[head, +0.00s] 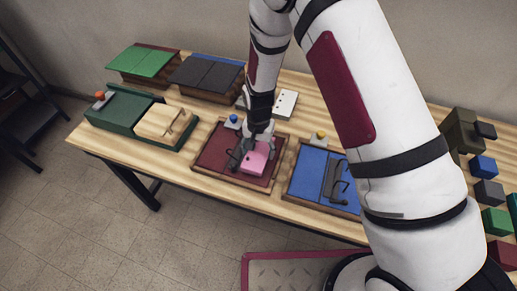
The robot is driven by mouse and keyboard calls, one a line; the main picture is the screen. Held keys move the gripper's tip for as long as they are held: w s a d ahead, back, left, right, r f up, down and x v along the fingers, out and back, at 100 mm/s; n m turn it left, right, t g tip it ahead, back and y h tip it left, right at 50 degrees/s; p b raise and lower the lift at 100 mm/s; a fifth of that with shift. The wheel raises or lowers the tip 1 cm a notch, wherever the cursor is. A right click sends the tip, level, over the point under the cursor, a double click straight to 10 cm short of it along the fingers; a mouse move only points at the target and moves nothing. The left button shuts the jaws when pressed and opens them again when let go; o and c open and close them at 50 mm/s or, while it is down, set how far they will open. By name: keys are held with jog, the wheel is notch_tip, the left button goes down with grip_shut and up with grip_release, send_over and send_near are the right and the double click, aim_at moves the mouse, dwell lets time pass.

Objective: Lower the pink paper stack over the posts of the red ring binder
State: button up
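The red ring binder (213,150) lies open in a wooden-rimmed tray at the middle of the table. Its dark posts (236,157) stand near its centre line, partly hidden by my gripper. The pink paper stack (254,164) is over the binder's right half, just right of the posts. My gripper (259,147) points down at the stack, with its fingers at the stack's upper part. The fingers are too small and overlapped to tell whether they are closed on it. I cannot tell whether the stack rests on the binder or hangs slightly above it, or whether posts pass through it.
A blue ring binder (308,168) lies open to the right. Green (142,61) and dark grey (207,74) covers stand behind. Several coloured blocks are at the far right; my arm hides the table between.

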jog(key=o, duration=0.3)
notch_tip(320, 180, up, 12)
dwell(0.6)
jog(key=shift+r, duration=0.1)
dwell(0.3)
jog(key=s+d+r+n+t, duration=0.1)
jog(key=s+d+r, duration=0.3)
jog(key=r, duration=0.6)
jog(key=s+d+r+n+t, duration=0.1)
jog(key=d+r, duration=0.4)
jog(key=r, duration=0.6)
jog(key=s+d+r+t, duration=0.1)
jog(key=s+d+r, duration=0.2)
jog(key=s, duration=0.2)
jog(key=s+d+r+n+t, duration=0.1)
jog(key=s+d+r, duration=0.2)
jog(key=s, duration=0.3)
jog(key=s+d+r+n+t, duration=0.1)
jog(key=s+d+r, duration=0.2)
jog(key=s, duration=0.3)
jog(key=shift+s+r+t, duration=0.15)
jog(key=shift+r+t, duration=0.15)
